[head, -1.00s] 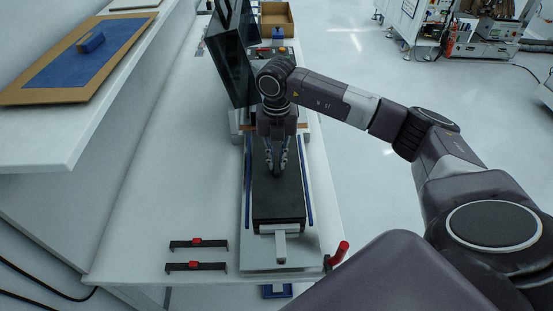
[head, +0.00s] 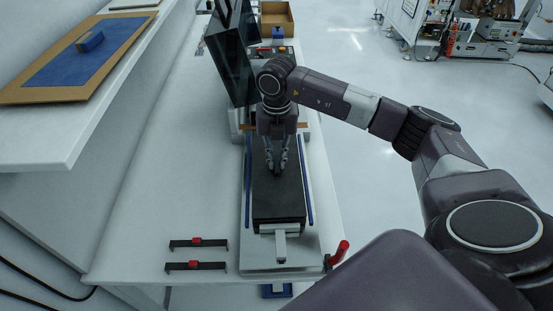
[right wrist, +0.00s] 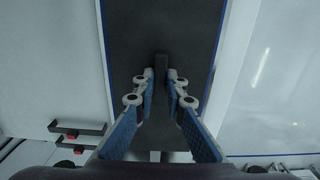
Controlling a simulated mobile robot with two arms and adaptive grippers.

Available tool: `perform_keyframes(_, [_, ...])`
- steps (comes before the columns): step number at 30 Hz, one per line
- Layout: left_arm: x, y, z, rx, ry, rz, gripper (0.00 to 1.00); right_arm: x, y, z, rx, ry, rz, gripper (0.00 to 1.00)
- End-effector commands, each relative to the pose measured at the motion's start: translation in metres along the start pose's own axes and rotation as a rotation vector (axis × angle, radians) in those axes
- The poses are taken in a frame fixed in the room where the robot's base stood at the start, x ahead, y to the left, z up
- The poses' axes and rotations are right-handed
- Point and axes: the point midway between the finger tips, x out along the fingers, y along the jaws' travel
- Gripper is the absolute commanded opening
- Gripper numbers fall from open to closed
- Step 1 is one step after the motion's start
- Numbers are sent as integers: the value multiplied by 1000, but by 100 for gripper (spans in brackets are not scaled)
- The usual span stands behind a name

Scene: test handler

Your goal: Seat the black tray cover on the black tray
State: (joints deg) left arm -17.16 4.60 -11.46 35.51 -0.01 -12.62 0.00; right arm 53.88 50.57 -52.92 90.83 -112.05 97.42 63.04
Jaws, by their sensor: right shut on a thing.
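The black tray cover (head: 278,208) is a long, flat, dark slab lying lengthwise along the grey fixture between two blue rails. It also fills the middle of the right wrist view (right wrist: 188,25), with a raised dark grip bar (right wrist: 161,72) along its middle. My right gripper (head: 277,172) points down over the cover and is shut on this bar; its fingers (right wrist: 160,88) stand on either side of it. The black tray cannot be told apart under the cover, and I cannot tell whether the two touch all round. My left gripper is not in view.
A dark monitor (head: 228,62) stands behind the fixture on the left. Two black brackets with red middles (head: 198,244) lie on the white table (head: 150,215). A red handle (head: 338,254) is at the front right. The table left of the fixture is mostly clear.

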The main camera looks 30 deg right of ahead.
Motion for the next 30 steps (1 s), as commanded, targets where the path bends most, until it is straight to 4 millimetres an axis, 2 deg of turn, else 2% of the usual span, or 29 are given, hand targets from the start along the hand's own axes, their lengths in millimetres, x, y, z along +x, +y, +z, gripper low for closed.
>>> perform_keyframes(21, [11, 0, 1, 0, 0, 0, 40, 14, 0, 0, 0, 0, 0, 0])
perform_keyframes(30, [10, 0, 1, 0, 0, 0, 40, 14, 0, 0, 0, 0, 0, 0])
